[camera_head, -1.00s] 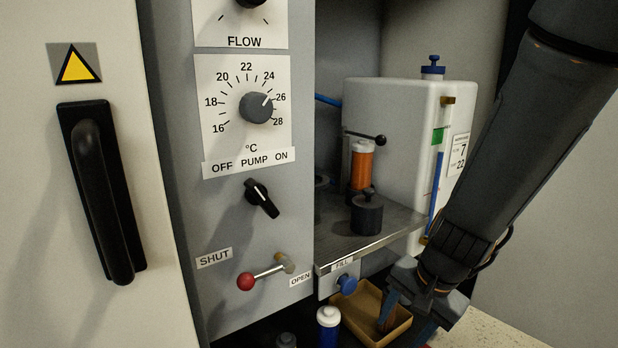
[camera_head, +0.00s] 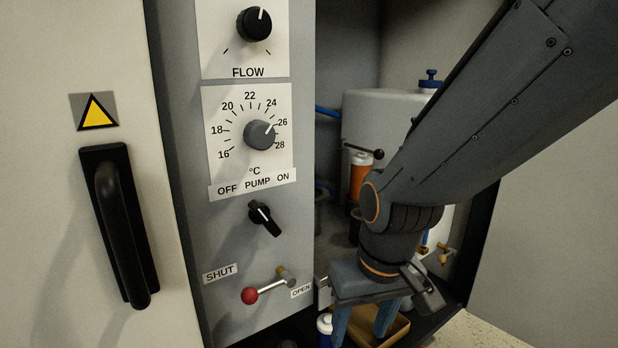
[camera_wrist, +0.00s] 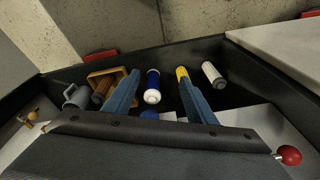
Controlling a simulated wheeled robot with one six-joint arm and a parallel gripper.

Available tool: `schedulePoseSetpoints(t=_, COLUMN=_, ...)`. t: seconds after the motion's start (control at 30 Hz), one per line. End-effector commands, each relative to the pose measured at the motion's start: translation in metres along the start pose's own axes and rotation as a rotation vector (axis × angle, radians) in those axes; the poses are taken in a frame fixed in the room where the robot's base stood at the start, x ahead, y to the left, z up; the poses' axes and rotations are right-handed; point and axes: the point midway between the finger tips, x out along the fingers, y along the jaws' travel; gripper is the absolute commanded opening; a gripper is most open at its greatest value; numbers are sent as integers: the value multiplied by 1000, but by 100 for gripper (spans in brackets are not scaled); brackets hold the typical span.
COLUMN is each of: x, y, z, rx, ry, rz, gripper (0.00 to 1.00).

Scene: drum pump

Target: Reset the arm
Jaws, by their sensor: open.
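My gripper (camera_head: 362,326) hangs pointing down in front of the cabinet's lower right part, with its blue fingers apart and nothing between them that I can make out. In the wrist view the open fingers (camera_wrist: 158,76) spread above the cabinet floor, and a blue and white bottle (camera_wrist: 152,88) shows in the gap between them, lying beyond or below. My forearm and wrist hide much of the white tank (camera_head: 385,112) and the shelf in the head view.
A white cylinder (camera_wrist: 213,75) and a grey jug (camera_wrist: 75,96) stand near. The red-knobbed lever (camera_head: 250,296), pump switch (camera_head: 264,216) and door handle (camera_head: 121,228) are left.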

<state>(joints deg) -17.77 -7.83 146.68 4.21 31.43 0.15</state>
Motion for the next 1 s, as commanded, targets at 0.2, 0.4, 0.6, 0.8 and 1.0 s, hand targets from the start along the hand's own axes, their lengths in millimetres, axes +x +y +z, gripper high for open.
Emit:
schedulePoseSetpoints(t=0.2, x=-47, y=-67, z=30, rx=-147, ry=-43, rz=-58, gripper=51)
schedulePoseSetpoints(t=0.4, x=-72, y=-99, z=52, rx=-228, ry=-75, rz=-89, gripper=51)
schedulePoseSetpoints(t=0.6, x=-92, y=-122, z=73, rx=-296, ry=-101, rz=-114, gripper=51)
schedulePoseSetpoints(t=0.8, x=-110, y=-128, z=81, rx=-310, ry=-116, rz=-119, gripper=51)
schedulePoseSetpoints(t=1.0, x=-123, y=-121, z=76, rx=-281, ry=-115, rz=-107, gripper=51)
